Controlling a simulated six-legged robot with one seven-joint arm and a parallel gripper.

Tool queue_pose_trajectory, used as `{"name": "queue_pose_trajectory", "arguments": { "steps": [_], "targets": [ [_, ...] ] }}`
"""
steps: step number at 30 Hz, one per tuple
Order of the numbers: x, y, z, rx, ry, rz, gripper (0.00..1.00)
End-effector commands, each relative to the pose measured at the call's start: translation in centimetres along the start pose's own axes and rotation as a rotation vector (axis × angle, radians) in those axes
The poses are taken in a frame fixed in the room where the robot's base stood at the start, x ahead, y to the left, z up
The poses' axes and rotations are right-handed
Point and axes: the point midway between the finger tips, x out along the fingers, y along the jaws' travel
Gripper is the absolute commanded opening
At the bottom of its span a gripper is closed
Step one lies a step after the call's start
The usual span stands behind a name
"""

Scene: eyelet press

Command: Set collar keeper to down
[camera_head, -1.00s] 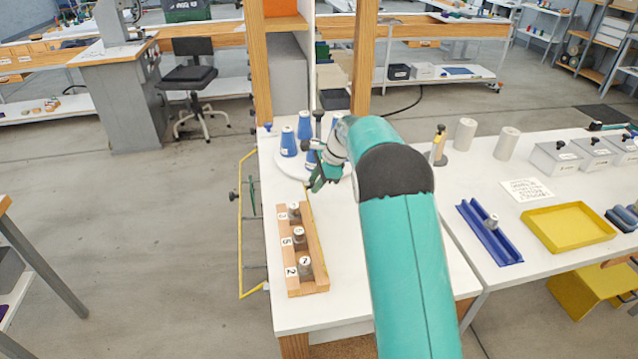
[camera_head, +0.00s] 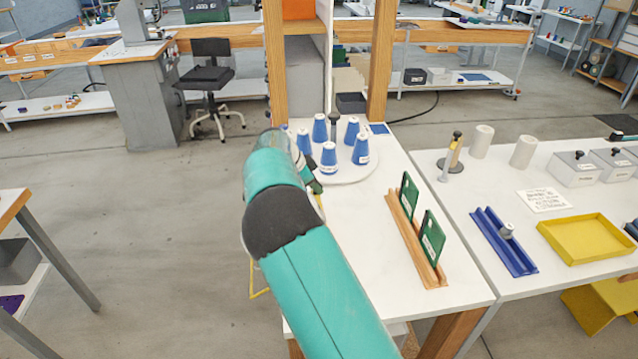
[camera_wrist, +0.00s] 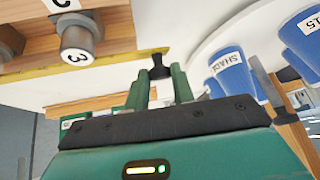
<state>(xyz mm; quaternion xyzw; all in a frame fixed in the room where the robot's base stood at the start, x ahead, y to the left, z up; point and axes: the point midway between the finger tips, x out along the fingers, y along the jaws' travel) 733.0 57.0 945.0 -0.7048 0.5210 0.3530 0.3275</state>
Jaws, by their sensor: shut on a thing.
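My gripper (camera_head: 316,187) is at the left edge of the white table, just in front of the round white stand. In the wrist view its two green fingers (camera_wrist: 163,86) are closed around a small black knob-like piece (camera_wrist: 159,68) beside a yellow strip. I cannot tell for sure whether this piece is the collar keeper or which way it is set. A piece of yellow frame (camera_head: 260,293) shows left of the table, mostly hidden behind my arm.
Several blue cones (camera_head: 328,160) stand on the round white stand (camera_head: 369,169) close by. In the wrist view a grey cylinder labelled 3 (camera_wrist: 77,52) is near my fingers. A wooden rack (camera_head: 403,228) holds two green plates on the right. The table's middle is bare.

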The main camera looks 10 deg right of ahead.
Motion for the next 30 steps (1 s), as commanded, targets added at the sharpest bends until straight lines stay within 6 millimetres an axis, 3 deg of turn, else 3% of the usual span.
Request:
{"name": "queue_pose_trajectory", "arguments": {
  "steps": [13, 30],
  "targets": [
    [-0.1, -0.3, 1.5, -0.065, 0.301, 0.046, 0.02],
    [0.0, -0.4, 1.8, -0.079, 0.371, 0.058, 0.02]
  ]
}}
